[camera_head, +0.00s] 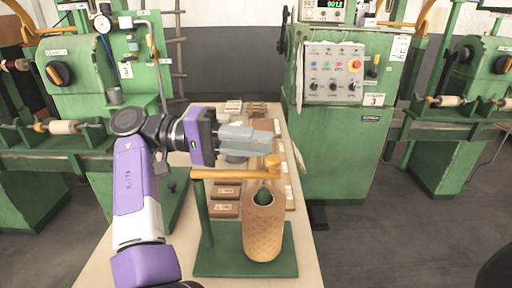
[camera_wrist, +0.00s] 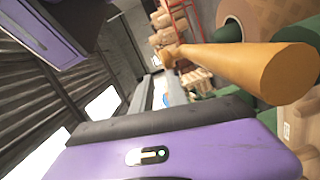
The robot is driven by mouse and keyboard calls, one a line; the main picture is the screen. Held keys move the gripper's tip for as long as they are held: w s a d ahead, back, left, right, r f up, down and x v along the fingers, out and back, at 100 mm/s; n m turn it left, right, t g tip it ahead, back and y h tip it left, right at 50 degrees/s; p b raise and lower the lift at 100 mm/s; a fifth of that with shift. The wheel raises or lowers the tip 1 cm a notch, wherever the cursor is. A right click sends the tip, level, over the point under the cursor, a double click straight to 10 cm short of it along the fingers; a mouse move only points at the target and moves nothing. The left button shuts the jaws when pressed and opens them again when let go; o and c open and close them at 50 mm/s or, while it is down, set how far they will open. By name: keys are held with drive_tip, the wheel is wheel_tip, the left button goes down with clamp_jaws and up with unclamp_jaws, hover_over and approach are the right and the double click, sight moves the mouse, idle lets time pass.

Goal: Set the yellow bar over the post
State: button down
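The yellow bar (camera_head: 232,174) lies roughly level, from the top of the green side post (camera_head: 206,215) across to above the brown coil (camera_head: 264,228). Its right end has an upright knob. The coil stands upright on the green base, and a green post top (camera_head: 264,194) shows inside its hole. My gripper (camera_head: 272,137) points right, just above and behind the bar. In the wrist view the bar (camera_wrist: 240,65) runs close beside my grey fingers (camera_wrist: 167,92). I cannot tell whether the fingertips touch the knob or how far apart they are, nor whether the bar rests on the side post.
The green base plate (camera_head: 220,262) stands on a pale table (camera_head: 305,266). Brown blocks (camera_head: 224,210) lie in rows behind the stand. Green winding machines stand beyond, one with a control panel (camera_head: 333,72). Open floor (camera_head: 400,235) is at right.

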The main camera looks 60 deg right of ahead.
wheel_tip(320, 180, up, 19)
drive_tip(key=p, duration=0.2)
drive_tip(key=shift+f+p, duration=0.2)
drive_tip(key=shift+p, duration=0.1)
drive_tip(key=shift+d, duration=0.15)
